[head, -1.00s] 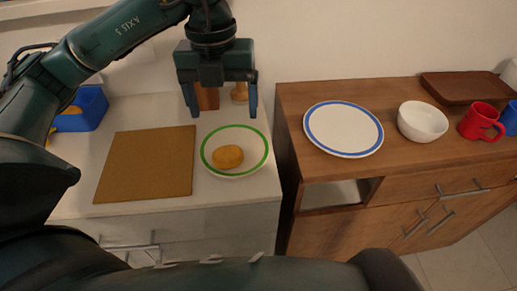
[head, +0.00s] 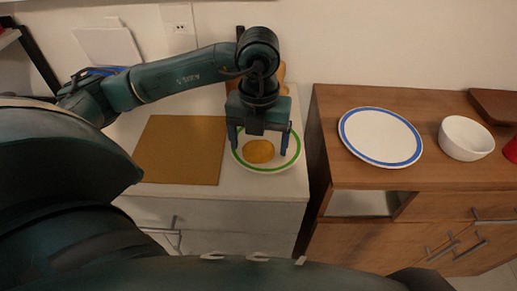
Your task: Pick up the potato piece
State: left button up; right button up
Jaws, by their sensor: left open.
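The potato piece (head: 258,152) is a yellow-orange oval lump. It lies on a white plate with a green rim (head: 270,168) on the white counter. My left gripper (head: 259,149) points down over the plate with its fingers apart. One finger shows on each side of the potato piece in the picture, and the jaws look empty. I cannot tell how high the fingertips are above the plate. My right gripper is not in view.
A brown board (head: 180,150) lies left of the plate. To the right, past a gap, a wooden cabinet (head: 335,130) holds a blue-rimmed plate (head: 380,136), a white bowl (head: 465,138) and part of a red mug (head: 511,150). A wall stands behind.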

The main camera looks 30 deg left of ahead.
aim_at(259, 146)
pick_arm(q)
jog(key=shift+f, duration=0.4)
jog(key=shift+c, duration=0.2)
jog(key=c, duration=1)
notch_tip(259, 146, up, 10)
jog(key=shift+r+p, duration=0.1)
jog(key=shift+p, duration=0.25)
jog(key=shift+c, duration=0.2)
